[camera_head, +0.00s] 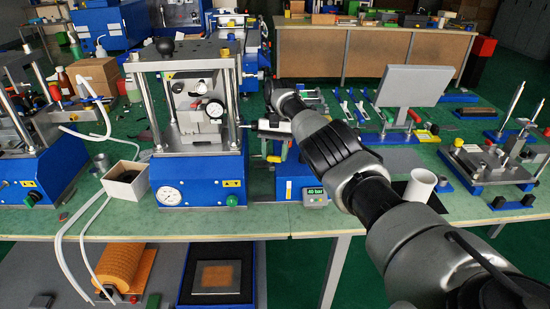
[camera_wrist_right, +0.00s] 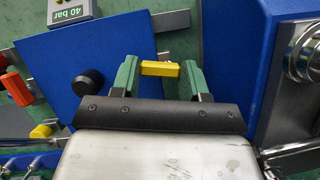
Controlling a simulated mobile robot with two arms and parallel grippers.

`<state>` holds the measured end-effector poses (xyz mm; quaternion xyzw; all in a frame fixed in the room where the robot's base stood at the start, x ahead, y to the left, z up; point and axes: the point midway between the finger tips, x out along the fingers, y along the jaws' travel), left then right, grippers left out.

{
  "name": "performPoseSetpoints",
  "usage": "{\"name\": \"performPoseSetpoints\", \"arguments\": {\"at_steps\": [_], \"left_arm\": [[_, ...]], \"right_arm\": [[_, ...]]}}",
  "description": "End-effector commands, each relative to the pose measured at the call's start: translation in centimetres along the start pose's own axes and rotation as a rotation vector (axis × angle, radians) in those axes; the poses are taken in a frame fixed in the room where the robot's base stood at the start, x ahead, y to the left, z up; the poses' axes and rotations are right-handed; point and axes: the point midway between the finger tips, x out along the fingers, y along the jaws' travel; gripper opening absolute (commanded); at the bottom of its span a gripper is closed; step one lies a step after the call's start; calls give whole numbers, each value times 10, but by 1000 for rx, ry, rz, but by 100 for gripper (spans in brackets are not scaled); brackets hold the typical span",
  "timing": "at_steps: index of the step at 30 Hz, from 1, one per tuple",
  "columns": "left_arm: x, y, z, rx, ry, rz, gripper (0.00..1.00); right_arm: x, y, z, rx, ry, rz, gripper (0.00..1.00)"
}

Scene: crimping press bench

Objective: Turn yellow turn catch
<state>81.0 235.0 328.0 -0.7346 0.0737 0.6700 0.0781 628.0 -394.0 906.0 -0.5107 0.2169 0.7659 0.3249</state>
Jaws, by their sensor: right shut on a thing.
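The yellow turn catch (camera_wrist_right: 160,69) shows in the wrist view as a short yellow bar above a blue plate (camera_wrist_right: 50,70). My right gripper (camera_wrist_right: 157,76) has its green finger pads on both ends of the catch, shut on it. In the head view the right gripper (camera_head: 275,152) is at the blue unit (camera_head: 290,185), just right of the press with the round gauge. A bit of yellow shows by its fingers there, partly hidden by the gripper and arm. My left gripper is not in view.
A black knob (camera_wrist_right: 88,83) stands left of the fingers, and a display reading 40 bar (camera_wrist_right: 70,13) lies beyond. The blue press (camera_head: 200,180) is close on the left. A white cup (camera_head: 419,187) stands right of my forearm.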

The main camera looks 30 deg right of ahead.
Motion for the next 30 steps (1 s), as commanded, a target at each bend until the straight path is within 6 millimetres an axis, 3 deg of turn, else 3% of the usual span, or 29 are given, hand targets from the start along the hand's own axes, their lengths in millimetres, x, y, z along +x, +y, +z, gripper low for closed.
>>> {"name": "performPoseSetpoints", "arguments": {"at_steps": [12,13,17,30], "left_arm": [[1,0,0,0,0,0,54],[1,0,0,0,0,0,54],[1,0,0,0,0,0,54],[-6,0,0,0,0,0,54]], "right_arm": [[-1,0,0,-5,2,1,21],[-1,0,0,-5,2,1,49],[-1,0,0,-5,2,1,69],[-5,0,2,-4,1,1,70]]}}
